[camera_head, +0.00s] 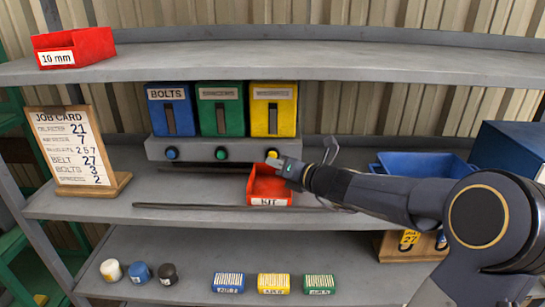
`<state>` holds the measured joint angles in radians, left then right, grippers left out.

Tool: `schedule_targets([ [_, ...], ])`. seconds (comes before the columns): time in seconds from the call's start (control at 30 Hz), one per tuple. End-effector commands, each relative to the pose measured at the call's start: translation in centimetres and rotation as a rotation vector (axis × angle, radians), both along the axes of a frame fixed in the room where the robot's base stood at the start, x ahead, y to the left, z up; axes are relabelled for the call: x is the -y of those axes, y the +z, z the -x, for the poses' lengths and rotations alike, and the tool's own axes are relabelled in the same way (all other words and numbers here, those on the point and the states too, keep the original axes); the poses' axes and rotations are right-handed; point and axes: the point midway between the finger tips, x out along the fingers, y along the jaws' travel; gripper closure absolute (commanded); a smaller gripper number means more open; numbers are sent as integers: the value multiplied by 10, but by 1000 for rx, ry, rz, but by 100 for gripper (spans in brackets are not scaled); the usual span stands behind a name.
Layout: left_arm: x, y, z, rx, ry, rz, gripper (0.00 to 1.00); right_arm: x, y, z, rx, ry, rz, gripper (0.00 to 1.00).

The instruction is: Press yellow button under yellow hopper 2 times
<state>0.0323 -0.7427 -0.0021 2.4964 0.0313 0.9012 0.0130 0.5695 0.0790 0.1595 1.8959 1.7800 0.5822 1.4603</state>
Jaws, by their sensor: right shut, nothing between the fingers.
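The yellow hopper (273,108) stands at the right of a row of three on a grey dispenser base (195,151) on the middle shelf. The yellow button (272,153) is on the base's front below it and is partly covered by my right gripper. My right gripper (275,162) is shut and empty, its tips at or just in front of the yellow button. I cannot tell if they touch it. A red tray marked KIT (269,201) sits below the gripper; its inside is partly hidden. My left gripper is not in view.
A blue hopper (171,110) with a blue button (172,153) and a green hopper (220,109) with a green button (221,153) stand left. A job card (70,145) is at far left. Blue bins (420,164) stand behind my right arm.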

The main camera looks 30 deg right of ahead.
Motion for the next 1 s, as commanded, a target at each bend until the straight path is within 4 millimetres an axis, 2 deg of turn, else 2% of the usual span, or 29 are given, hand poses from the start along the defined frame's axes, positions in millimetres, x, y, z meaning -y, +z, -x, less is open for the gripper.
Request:
schedule_targets([
  [1.0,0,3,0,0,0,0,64,4,0,-7,0,0,0,100],
])
